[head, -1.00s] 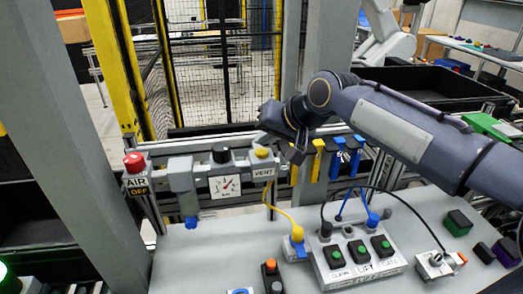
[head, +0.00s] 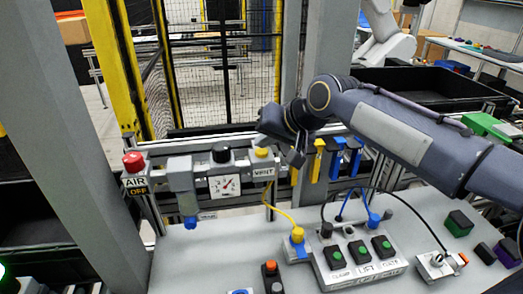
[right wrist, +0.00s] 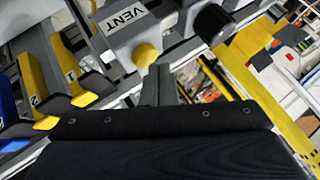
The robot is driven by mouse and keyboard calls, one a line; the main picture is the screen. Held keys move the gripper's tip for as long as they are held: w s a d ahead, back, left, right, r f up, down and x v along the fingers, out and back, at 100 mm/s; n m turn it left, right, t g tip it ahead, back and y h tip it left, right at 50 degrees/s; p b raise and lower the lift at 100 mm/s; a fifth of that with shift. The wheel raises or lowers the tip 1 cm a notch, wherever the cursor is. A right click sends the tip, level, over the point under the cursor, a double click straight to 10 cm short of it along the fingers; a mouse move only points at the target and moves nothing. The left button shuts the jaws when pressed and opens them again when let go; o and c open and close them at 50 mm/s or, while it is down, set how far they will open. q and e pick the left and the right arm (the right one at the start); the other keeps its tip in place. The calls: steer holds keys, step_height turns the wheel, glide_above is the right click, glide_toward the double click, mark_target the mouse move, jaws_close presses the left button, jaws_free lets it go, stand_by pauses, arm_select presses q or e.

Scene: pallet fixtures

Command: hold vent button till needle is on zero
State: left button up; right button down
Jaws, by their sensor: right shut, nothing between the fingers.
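The yellow vent button (head: 262,153) sits on top of the grey block labelled VENT (head: 263,172). It also shows in the right wrist view (right wrist: 145,55), just beyond my fingertips. The small white gauge (head: 224,186) with a red needle is left of the VENT label. The needle is too small to read exactly. My right gripper (head: 292,155) is shut and empty, close beside the button on its right. Its fingers (right wrist: 159,78) point at the button in the right wrist view. I cannot tell whether they touch it. My left gripper is out of view.
A red AIR OFF knob (head: 134,162) and a black knob (head: 221,153) stand on the same rail, left of the button. Yellow and blue handles (head: 337,160) hang to the right. A grey button box (head: 360,262) and cables occupy the bench below.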

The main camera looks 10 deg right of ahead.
mark_target(265, 153)
steer(key=shift+f+b, duration=0.4)
steer(key=shift+f, duration=0.2)
stand_by(1.3)
steer(key=shift+r, duration=0.15)
stand_by(1.6)
steer(key=shift+r+p, duration=0.8)
steer(key=shift+r, duration=0.05)
step_height(265, 153, up, 3)
steer(key=p, duration=0.2)
steer(key=shift+p, duration=0.3)
steer(key=shift+r+p, duration=0.55)
steer(key=shift+r, duration=0.5)
steer(key=shift+f, duration=0.1)
